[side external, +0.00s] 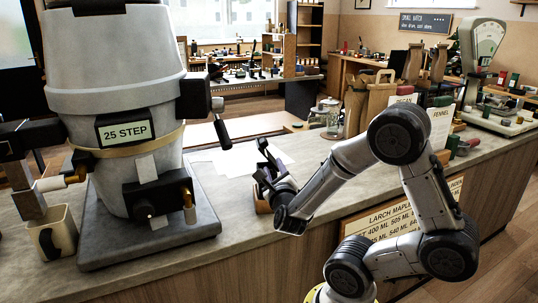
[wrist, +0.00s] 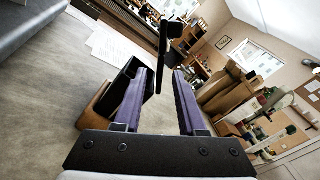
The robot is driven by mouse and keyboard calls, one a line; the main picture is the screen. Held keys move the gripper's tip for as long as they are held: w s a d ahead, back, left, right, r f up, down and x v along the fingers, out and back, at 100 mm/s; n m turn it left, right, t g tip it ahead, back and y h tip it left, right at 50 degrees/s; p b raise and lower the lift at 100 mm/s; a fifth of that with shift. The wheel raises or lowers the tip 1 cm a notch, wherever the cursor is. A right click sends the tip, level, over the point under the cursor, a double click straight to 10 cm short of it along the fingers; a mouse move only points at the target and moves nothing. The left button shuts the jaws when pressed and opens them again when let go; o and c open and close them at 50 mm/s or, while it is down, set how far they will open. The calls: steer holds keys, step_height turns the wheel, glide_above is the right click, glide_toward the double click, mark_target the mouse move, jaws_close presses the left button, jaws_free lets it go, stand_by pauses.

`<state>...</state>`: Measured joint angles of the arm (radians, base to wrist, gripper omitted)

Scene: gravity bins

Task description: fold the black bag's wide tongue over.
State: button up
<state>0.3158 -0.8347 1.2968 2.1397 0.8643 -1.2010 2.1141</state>
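My gripper (side external: 270,172) is over the counter, with its purple-faced fingers apart; in the wrist view (wrist: 161,75) the gap between them holds nothing gripped. A black, box-like body (wrist: 127,78), which looks like the black bag, stands just beyond the left finger with a brown block (wrist: 97,106) at its side. A thin dark upright strip (wrist: 162,60) shows between the fingers; I cannot tell whether it is the bag's wide tongue. In the side view the gripper hides most of the bag, and only the brown block (side external: 262,203) shows clearly below it.
A large grey bin (side external: 115,70) labelled "25 STEP" stands on a dark base (side external: 150,240) at left, with a cream mug (side external: 55,232) beside it. White sheets (side external: 238,160) lie behind the gripper. Paper bags (side external: 370,100) and a scale (side external: 485,60) stand at right.

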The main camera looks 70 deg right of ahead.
mark_target(269, 154)
steer(key=x, duration=0.9)
steer(key=shift+w+d, duration=0.1)
steer(key=shift+d, duration=0.3)
jaws_close()
